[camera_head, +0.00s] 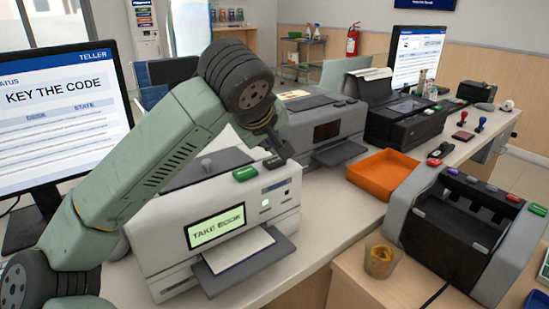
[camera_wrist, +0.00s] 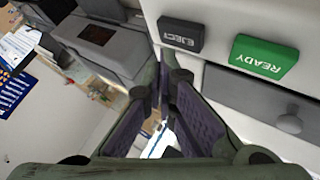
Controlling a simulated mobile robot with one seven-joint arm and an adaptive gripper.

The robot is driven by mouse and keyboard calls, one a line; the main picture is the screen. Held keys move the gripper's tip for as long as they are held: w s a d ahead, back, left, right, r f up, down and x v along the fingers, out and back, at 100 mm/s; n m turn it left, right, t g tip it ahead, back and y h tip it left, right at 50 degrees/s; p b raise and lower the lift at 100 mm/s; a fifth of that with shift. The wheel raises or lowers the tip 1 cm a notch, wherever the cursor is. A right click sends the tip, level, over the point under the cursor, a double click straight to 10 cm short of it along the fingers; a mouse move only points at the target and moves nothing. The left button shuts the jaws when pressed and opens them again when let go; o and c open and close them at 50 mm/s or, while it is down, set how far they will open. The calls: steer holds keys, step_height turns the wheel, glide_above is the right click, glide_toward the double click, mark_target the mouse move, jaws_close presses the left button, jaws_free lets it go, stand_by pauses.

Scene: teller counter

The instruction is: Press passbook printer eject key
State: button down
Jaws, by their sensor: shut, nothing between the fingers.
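The passbook printer (camera_head: 160,235) is a white unit on the counter; its screen (camera_head: 215,228) reads TAKE BOOK. A passbook (camera_head: 238,250) lies partly out of its front slot on the dark tray. The dark eject key (camera_head: 274,162) is on the printer's top edge, right of the green READY key (camera_head: 246,174). In the wrist view, the eject key (camera_wrist: 181,35) and the READY key (camera_wrist: 264,55) are clear and labelled. My gripper (camera_wrist: 165,62) is shut and empty, its tips close beside the eject key. I cannot tell whether they touch it.
A grey printer (camera_head: 325,125) stands close behind my gripper. An orange tray (camera_head: 383,174) lies to the right, with a grey and black counting machine (camera_head: 465,225) and a small cup (camera_head: 381,260) nearer. A monitor (camera_head: 60,120) stands at left, behind my arm.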

mark_target(270, 160)
steer(key=shift+r+p, duration=1.6)
steer(key=shift+r, duration=0.95)
steer(key=shift+f, duration=0.1)
